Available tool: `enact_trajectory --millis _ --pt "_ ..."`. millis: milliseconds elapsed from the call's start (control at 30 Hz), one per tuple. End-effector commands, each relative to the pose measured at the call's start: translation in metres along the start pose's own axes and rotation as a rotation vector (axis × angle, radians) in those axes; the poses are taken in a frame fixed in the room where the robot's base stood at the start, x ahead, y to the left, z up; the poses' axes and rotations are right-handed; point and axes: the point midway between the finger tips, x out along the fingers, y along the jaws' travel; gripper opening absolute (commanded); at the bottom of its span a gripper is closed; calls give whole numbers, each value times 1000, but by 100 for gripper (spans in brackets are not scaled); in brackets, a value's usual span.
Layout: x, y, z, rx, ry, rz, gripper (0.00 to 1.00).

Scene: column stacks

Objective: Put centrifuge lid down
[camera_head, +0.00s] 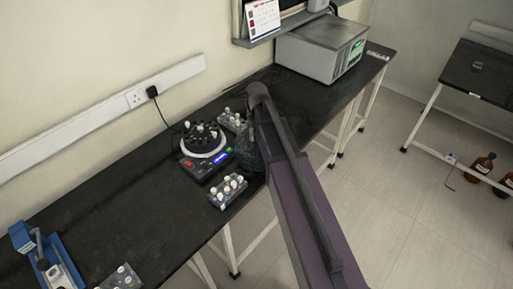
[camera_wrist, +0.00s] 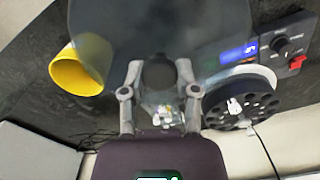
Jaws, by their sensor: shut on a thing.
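The centrifuge (camera_head: 203,150) stands on the black bench, with its round black rotor exposed and several tubes in it. In the wrist view its rotor (camera_wrist: 240,102) is at the right. The translucent dark lid (camera_wrist: 205,35) fills the top middle of the wrist view. My gripper (camera_wrist: 159,72) is shut on the lid's dark round knob. In the head view part of the lid (camera_head: 247,155) shows just right of the centrifuge, apart from the rotor and partly hidden by my arm. My fingers are hidden there.
A tube rack (camera_head: 228,192) stands in front of the centrifuge and another (camera_head: 232,121) behind it. A yellow cup-like container (camera_wrist: 80,72) is left of my gripper in the wrist view. A grey box device (camera_head: 318,52) stands at the bench's far end. Bare bench (camera_head: 125,205) lies left of the centrifuge.

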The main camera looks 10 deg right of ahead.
Motion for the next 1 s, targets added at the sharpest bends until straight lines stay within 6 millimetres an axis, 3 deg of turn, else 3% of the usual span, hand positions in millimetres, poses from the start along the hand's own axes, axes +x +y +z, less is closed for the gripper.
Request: enact_trajectory --millis 600,1000 --pt "10 -1 0 -1 0 0 0" --pt "38 -1 0 -2 0 0 0"
